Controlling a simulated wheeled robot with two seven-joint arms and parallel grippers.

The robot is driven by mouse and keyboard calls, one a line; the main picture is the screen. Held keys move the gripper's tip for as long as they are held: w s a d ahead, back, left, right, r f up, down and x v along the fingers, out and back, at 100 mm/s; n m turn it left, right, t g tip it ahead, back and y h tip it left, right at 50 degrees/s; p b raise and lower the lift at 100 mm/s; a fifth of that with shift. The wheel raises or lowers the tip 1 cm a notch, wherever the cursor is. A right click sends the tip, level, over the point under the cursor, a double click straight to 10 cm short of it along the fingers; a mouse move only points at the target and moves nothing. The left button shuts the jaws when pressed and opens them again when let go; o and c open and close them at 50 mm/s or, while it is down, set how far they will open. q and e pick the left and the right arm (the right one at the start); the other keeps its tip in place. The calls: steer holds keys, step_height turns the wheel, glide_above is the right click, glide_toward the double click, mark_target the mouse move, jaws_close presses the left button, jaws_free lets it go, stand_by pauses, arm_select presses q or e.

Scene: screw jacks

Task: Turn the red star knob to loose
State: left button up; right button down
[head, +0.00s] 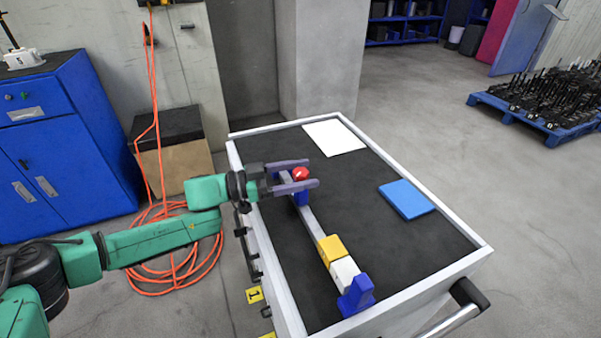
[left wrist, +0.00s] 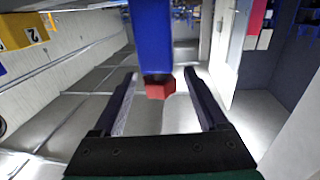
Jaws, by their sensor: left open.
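The red star knob (head: 300,174) sits at the far end of a fixture on the cart, beside a blue end block (head: 301,198). My left gripper (head: 312,172) reaches in from the left and is open, with one finger on each side of the knob. In the left wrist view the red knob (left wrist: 159,84) shows between the spread fingertips, against the blue block (left wrist: 152,35), with gaps on both sides. A grey rail (head: 313,226) runs from the blue block to a yellow block (head: 332,248), a white block (head: 344,271) and a blue end bracket (head: 356,295).
The cart's dark top (head: 425,260) has a pale raised rim. A white sheet (head: 334,137) and a blue pad (head: 406,199) lie on it, apart from the fixture. A blue cabinet (head: 60,165) and an orange hose (head: 165,268) are on the left.

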arm_select(q)
jaws_close()
